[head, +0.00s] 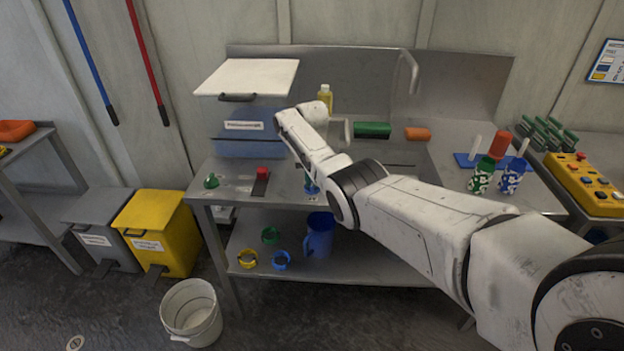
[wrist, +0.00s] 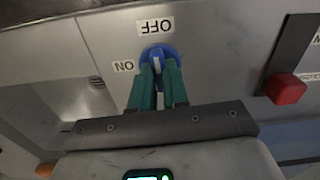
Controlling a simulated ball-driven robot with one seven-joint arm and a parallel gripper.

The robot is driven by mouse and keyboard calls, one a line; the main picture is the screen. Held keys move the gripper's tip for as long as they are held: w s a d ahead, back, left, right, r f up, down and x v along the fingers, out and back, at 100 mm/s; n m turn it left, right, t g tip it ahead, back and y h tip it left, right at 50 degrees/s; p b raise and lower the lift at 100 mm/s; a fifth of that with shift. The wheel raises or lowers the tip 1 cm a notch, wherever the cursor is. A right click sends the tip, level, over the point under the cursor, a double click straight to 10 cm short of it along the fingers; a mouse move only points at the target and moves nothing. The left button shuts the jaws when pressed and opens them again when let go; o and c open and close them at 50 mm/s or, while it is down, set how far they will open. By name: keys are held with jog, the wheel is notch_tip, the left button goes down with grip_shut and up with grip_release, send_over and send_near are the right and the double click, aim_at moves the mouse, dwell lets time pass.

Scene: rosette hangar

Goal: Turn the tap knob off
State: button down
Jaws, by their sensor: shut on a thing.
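The tap knob (wrist: 160,50) is blue and round, on the grey panel in the wrist view. An upside-down OFF label (wrist: 155,27) sits above it and an ON label (wrist: 124,66) at its left. My gripper (wrist: 158,66) has green fingers, shut on the knob; they hide its near part. I cannot tell exactly which label the knob points to. In the head view a bit of the blue knob (head: 311,188) shows at the bench front, beside my arm, which hides most of the gripper. The hooked grey tap spout (head: 408,68) stands at the back of the bench.
A red-ended switch (wrist: 287,88) is close right of the knob in the wrist view. In the head view a green knob (head: 211,181) and a lidded blue bin (head: 245,142) are left. A blue jug (head: 319,236) stands on the lower shelf; a white bucket (head: 191,312) is on the floor.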

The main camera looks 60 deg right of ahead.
jog(key=shift+w+r+m, duration=0.1)
jog(key=shift+r+m, duration=0.05)
jog(key=shift+m, duration=0.35)
jog(key=c, duration=1.1)
grip_release()
notch_tip(320, 180, up, 11)
jog(key=shift+f, duration=0.15)
